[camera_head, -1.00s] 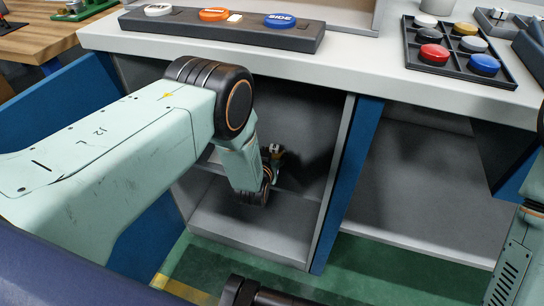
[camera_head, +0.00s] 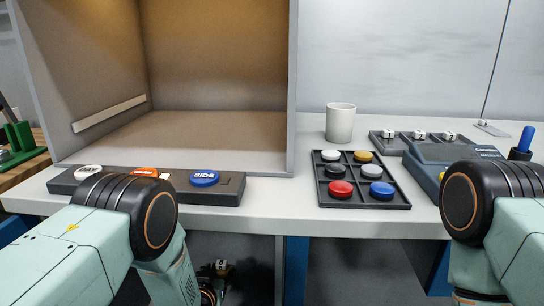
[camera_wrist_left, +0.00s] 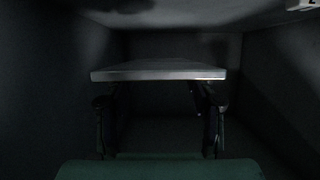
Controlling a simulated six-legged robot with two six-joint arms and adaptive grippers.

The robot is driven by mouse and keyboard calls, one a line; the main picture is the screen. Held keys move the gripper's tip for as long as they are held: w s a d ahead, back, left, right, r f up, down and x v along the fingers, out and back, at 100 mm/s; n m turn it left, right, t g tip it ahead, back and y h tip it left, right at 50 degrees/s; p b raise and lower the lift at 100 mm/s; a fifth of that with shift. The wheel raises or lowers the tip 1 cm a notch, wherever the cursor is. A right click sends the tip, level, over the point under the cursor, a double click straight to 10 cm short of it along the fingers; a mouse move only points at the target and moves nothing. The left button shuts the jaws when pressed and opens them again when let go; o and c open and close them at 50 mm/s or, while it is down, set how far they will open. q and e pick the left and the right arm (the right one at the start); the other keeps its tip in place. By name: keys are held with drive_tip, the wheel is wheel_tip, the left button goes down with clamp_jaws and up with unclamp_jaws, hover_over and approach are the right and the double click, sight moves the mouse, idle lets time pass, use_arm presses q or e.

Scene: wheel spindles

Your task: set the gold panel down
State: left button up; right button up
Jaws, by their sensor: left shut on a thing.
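My left gripper (camera_head: 213,286) shows only in part, low in the head view, inside the dark cabinet below the counter. In the left wrist view its two fingers (camera_wrist_left: 157,98) stand on either side of a flat plate (camera_wrist_left: 158,74), shut on it. The plate is level, with a pale front edge. I take it to be the gold panel, but its colour looks grey in this dim light. I cannot tell whether its underside touches anything. My right arm comes in at the right of the head view; its gripper is out of view.
Dark compartment walls are close around the left gripper. Above, the counter (camera_head: 265,222) carries a button box (camera_head: 228,191), a puck tray (camera_head: 324,196), a white mug (camera_head: 340,122) and a grey-blue device (camera_head: 440,158). A large open booth (camera_head: 215,120) stands behind the button box.

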use_arm(q)
drive_tip(key=s+f+h, duration=0.1)
drive_tip(key=s+d+f+m, duration=0.1)
drive_tip(key=s+f+m+h, duration=0.1)
drive_tip(key=s, duration=0.1)
drive_tip(key=shift+d+f+g+h, duration=0.2)
drive_tip(key=shift+d+g+h, duration=0.1)
drive_tip(key=s, duration=0.1)
drive_tip(key=s+m+h, duration=0.1)
drive_tip(key=s+f+h, duration=0.1)
drive_tip(key=shift+s+a+m+g, duration=0.25)
drive_tip(key=shift+a+m+g, duration=0.05)
drive_tip(key=shift+a+m, duration=0.1)
drive_tip(key=s+a+r+m+g+h+p, duration=0.3)
drive_tip(key=s+r+m+g+h, duration=0.3)
drive_tip(key=s+r, duration=0.7)
wheel_tip(320, 180, up, 13)
drive_tip(key=s+d+t+p, duration=0.1)
drive_tip(key=shift+d+m+p, duration=0.2)
drive_tip(key=shift+m+p, duration=0.1)
drive_tip(key=shift+t, duration=0.3)
